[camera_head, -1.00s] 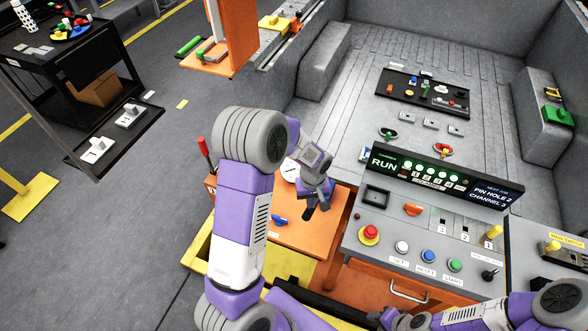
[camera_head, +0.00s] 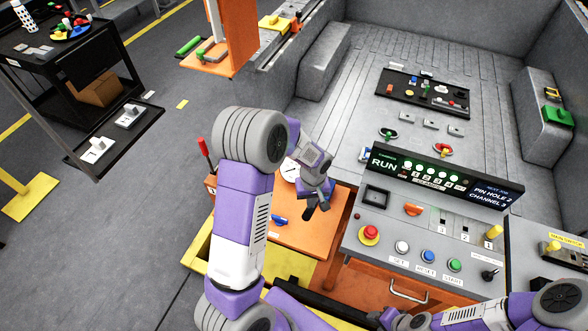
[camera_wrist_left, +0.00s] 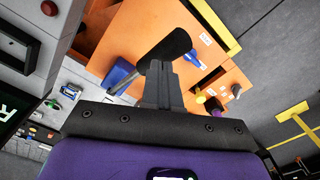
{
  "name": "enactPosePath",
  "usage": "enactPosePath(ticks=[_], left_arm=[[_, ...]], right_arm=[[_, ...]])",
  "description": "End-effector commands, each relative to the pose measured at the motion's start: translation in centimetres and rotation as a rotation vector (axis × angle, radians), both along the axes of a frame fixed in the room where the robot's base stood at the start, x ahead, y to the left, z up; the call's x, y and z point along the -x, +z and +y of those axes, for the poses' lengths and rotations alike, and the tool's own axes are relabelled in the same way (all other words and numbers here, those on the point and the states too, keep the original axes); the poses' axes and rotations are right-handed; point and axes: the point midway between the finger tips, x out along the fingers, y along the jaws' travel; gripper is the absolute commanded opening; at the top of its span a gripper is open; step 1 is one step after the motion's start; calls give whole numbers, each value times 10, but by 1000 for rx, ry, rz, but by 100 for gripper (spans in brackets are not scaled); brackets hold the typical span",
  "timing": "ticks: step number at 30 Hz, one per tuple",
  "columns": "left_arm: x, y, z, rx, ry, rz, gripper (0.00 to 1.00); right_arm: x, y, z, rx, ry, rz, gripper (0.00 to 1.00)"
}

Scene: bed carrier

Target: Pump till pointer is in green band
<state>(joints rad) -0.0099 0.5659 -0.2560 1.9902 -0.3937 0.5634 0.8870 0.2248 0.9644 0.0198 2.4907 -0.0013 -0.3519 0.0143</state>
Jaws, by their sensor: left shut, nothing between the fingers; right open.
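The orange pump bench (camera_head: 300,238) stands left of the control console. My left gripper (camera_head: 318,203) is over it, shut and empty. In the left wrist view the closed fingers (camera_wrist_left: 160,75) are at a black lever handle (camera_wrist_left: 168,46), overlapping its lower part; whether they touch it I cannot tell. A blue block (camera_wrist_left: 120,75) lies beside the handle. A white round gauge (camera_head: 290,170) is partly hidden behind my left arm. Its dark pointer is partly visible, but I cannot make out a green band. My right gripper (camera_head: 388,319) is low at the bottom edge, partly cut off, and open.
The console (camera_head: 375,262) has a red button (camera_head: 369,234), several coloured buttons and a RUN display (camera_head: 445,177). A blue valve handle (camera_head: 279,219) sits on the orange bench, and a red-handled lever (camera_head: 204,148) stands at its left.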

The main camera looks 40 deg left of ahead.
Motion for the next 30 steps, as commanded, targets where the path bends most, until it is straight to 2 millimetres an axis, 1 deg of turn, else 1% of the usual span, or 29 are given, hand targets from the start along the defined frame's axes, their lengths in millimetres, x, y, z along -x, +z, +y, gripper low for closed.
enactPosePath(ticks=[7, 30], left_arm=[[1, -4, 0, 0, 0, 0, 0], [10, -58, -3, 1, -1, 1, 0]], right_arm=[[0, -3, 0, 0, 0, 0, 43], [0, -50, 0, 0, 0, 0, 43]])
